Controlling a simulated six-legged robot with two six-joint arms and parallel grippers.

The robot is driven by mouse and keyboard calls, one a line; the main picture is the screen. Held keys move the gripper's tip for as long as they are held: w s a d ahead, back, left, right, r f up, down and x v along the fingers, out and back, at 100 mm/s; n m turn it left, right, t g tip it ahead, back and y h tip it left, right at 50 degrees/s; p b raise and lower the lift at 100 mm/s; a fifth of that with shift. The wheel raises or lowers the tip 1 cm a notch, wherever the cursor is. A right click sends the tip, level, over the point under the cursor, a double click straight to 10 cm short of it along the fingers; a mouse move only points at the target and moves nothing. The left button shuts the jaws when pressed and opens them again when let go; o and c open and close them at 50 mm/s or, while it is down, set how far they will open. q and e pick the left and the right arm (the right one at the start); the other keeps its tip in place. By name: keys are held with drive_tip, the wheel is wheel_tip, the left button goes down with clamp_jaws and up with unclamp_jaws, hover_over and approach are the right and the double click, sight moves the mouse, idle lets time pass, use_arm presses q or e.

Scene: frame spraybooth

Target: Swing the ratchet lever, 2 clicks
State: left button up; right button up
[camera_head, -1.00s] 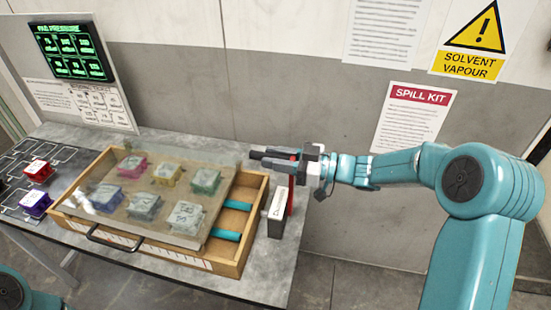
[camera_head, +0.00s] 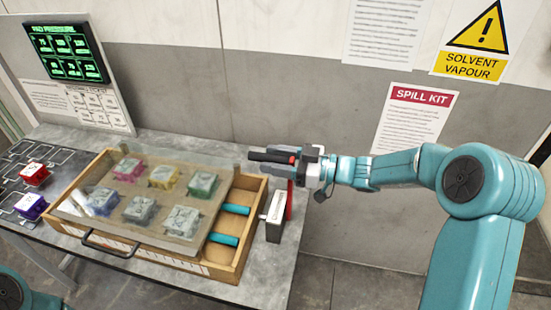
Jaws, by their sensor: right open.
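The ratchet unit is a small grey box (camera_head: 284,228) with a white label, on the table just right of the wooden tray. A red part of it (camera_head: 290,200) rises at its right side, and a red bit shows higher up by the gripper. My right gripper (camera_head: 285,163) reaches in from the right above the box, its jaws open. A dark bar (camera_head: 268,156) points left between or beside the jaws; I cannot tell whether it is the lever's handle or a finger. The gripper hides the lever's upper part. My left gripper is out of view.
The wooden tray (camera_head: 235,264) has a clear cover (camera_head: 195,226) over several coloured blocks, a black front handle and teal rollers. A red block (camera_head: 34,174) and a purple block (camera_head: 30,206) sit at left. A pressure screen (camera_head: 67,50) stands behind. The wall is close behind the gripper.

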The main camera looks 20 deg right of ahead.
drive_tip(key=shift+s+r, duration=0.25)
drive_tip(key=shift+s+d+f, duration=0.1)
drive_tip(key=shift+d, duration=0.1)
drive_tip(key=b+v, duration=0.3)
drive_tip(key=v, duration=1.2)
drive_tip(key=shift+d+b, duration=0.3)
drive_tip(key=shift+f, duration=0.1)
drive_tip(key=shift+s, duration=0.15)
